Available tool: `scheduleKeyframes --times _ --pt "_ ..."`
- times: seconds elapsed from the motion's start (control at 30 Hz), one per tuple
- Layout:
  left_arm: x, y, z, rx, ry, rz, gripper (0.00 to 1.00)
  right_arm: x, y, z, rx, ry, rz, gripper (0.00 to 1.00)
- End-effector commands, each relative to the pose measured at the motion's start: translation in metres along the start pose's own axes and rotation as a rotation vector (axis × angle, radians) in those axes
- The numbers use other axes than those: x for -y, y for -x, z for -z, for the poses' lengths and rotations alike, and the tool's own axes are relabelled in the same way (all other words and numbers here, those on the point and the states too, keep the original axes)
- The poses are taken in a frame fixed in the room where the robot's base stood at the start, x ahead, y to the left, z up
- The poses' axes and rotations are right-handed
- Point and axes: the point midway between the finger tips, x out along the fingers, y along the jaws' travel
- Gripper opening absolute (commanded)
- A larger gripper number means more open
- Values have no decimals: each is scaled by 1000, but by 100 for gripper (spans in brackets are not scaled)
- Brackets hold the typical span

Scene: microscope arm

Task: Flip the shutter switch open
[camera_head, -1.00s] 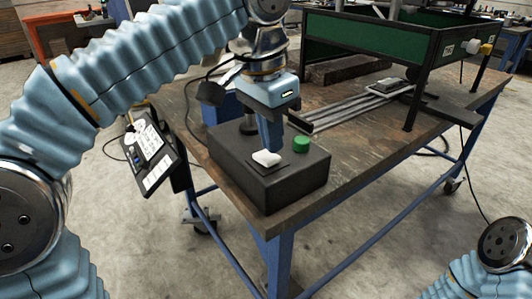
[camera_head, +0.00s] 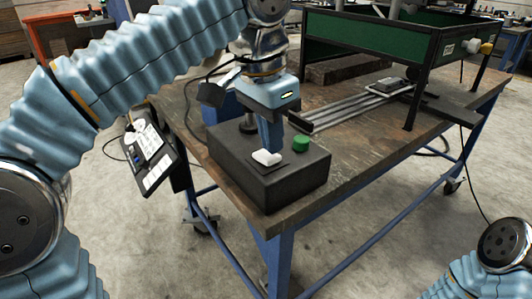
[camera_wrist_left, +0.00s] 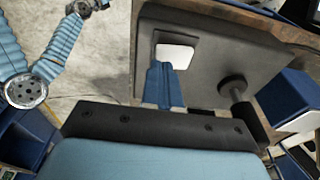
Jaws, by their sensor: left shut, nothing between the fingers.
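The white rocker switch (camera_head: 267,158) sits in a dark square plate on top of a black control box (camera_head: 290,185) at the near corner of the workbench. A green button (camera_head: 300,144) stands on the same box behind and to the right. My left gripper (camera_head: 272,148) is shut and empty, pointing down, with its fingertips right at the switch's far edge. In the left wrist view the blue fingers (camera_wrist_left: 165,70) end beside the white switch (camera_wrist_left: 175,56); I cannot tell whether they touch it. My right gripper is out of view.
The wooden workbench (camera_head: 345,150) extends to the back right, with metal rails (camera_head: 350,108) and a green-sided frame (camera_head: 370,45) on it. A black panel with labels (camera_head: 152,155) hangs at the bench's left side. A black knob stands behind the switch on the box (camera_wrist_left: 232,90).

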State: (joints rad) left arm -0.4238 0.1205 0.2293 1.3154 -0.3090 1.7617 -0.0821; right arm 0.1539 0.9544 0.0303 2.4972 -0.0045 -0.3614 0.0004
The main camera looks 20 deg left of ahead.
Motion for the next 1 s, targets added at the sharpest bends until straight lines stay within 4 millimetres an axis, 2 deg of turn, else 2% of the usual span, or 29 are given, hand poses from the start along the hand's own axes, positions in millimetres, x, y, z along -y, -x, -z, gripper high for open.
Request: scheduleKeyframes --times 1.0 --pt "0 -16 -3 1 1 0 0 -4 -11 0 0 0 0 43"
